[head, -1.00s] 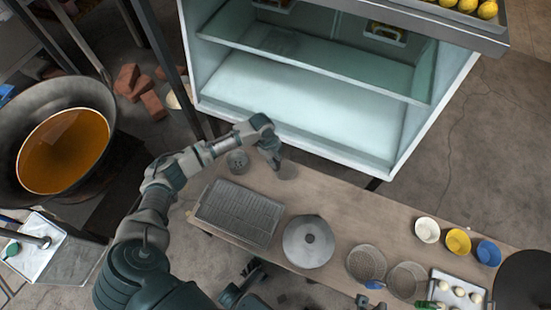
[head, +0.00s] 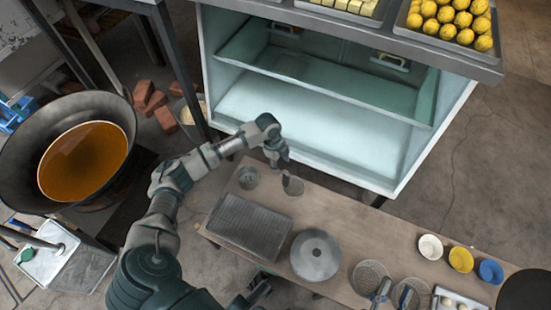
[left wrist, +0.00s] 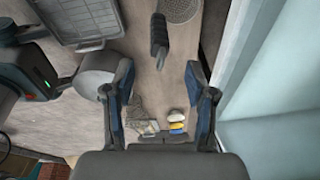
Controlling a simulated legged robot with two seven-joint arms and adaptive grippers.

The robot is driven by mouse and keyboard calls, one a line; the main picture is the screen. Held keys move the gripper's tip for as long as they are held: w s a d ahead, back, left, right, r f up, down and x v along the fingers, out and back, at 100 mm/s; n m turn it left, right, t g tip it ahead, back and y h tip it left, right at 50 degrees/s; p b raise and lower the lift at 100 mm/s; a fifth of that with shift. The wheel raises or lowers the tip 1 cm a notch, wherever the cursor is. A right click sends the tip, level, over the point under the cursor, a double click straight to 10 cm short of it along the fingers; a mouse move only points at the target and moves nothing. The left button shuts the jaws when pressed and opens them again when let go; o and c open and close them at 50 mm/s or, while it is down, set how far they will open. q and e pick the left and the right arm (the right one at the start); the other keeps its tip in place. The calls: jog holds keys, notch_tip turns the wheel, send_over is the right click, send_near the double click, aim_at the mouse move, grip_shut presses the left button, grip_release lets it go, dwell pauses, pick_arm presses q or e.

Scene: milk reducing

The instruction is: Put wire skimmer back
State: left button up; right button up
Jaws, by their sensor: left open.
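The wire skimmer, with a round mesh head and a dark grey handle, shows at the top of the left wrist view (left wrist: 180,8). In the head view its round head (head: 295,187) appears on the table near the tray's far right corner. My left gripper (head: 280,162) is just beyond it, toward the cabinet. In the left wrist view my left gripper (left wrist: 160,82) is open, with nothing between its fingers. The handle is ahead of the fingers, apart from them. My right gripper (head: 393,291) is partly seen at the bottom edge; its jaws are unclear.
A rack tray (head: 250,227), a round metal lid (head: 315,255), a small metal cup (head: 248,177), mesh strainers (head: 368,273) and bowls (head: 461,259) occupy the table. The open-fronted cabinet (head: 300,120) stands close behind. A pan of oil (head: 85,160) is at left.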

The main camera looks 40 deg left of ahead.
pick_arm(q)
jog(key=s+d+f+n+t+h, duration=0.1)
jog(key=d+f+t, duration=0.1)
jog(key=d, duration=0.5)
jog(key=s+d+f+n+t+h, duration=0.1)
jog(key=s+d+f+t, duration=0.1)
jog(key=d, duration=0.6)
jog(key=s+d+r+n+t+h, duration=0.2)
jog(key=d, duration=0.3)
jog(key=s+d+r+n+t+h, duration=0.1)
jog(key=s+d+r+t, duration=0.1)
jog(key=d+t, duration=0.15)
jog(key=s+a+r+n+t+y, duration=0.1)
jog(key=s+r+n+t, duration=0.4)
jog(key=r, duration=0.4)
jog(key=s+a+r+n+t+y, duration=0.1)
jog(key=s+r+n+t, duration=0.4)
jog(key=r, duration=0.5)
jog(key=shift+s+a+p, duration=0.4)
jog(key=shift+s+a, duration=0.25)
pick_arm(e)
jog(key=f+g, duration=0.1)
jog(key=w+f+g, duration=0.1)
jog(key=shift+w+a+f+g, duration=0.1)
jog(key=shift+a+f+g, duration=0.05)
jog(key=shift+f+g, duration=0.2)
pick_arm(q)
jog(key=shift+f, duration=0.1)
